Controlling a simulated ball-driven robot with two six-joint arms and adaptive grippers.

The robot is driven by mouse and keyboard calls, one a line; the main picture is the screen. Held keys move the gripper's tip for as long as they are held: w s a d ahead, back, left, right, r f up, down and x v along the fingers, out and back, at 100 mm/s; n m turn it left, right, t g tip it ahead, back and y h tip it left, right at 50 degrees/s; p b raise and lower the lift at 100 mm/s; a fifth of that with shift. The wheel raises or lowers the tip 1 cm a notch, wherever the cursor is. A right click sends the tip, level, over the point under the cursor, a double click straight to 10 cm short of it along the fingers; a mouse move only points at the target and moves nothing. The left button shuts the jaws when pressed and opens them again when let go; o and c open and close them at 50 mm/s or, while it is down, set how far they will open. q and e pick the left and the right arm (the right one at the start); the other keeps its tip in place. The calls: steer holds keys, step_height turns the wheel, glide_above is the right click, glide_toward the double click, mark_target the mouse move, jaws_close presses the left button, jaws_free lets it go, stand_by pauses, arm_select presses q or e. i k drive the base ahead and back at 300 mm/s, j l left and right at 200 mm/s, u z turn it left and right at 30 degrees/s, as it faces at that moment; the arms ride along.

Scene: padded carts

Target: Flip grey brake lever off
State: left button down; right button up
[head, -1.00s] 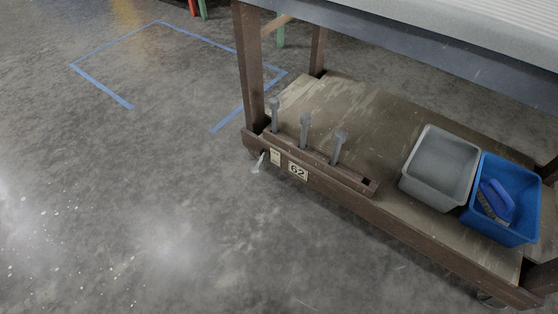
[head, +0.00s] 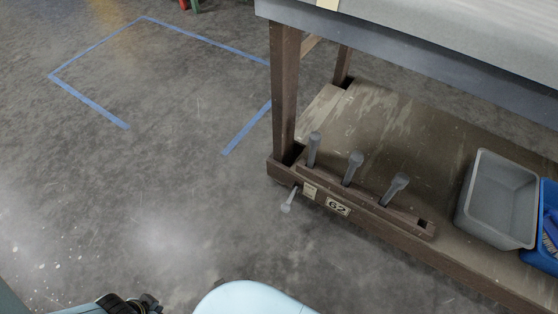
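A small light grey lever (head: 288,202), which looks like the brake lever, sticks out low at the left end of the cart's front rail (head: 283,173) in the head view. Its rounded end points down and toward the lower left, over the floor. Part of my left gripper (head: 130,304) shows dark at the bottom edge, left of the lever and well apart from it. Its fingers cannot be made out, so its opening is unclear. My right gripper is out of view.
Several thick grey pegs (head: 353,168) stand in a brown rack on the lower shelf, above a "62" plate (head: 337,207). A grey bin (head: 497,200) and a blue bin (head: 549,222) stand at the right. The floor left of the cart is clear, with blue tape (head: 88,100).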

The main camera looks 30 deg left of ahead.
mark_target(285, 207)
steer(key=i+j, duration=0.1)
steer(key=j, duration=0.3)
steer(key=i+j, duration=0.1)
steer(key=j, duration=0.3)
steer(key=i+j, duration=0.1)
steer(key=j, duration=0.3)
steer(key=z, duration=0.05)
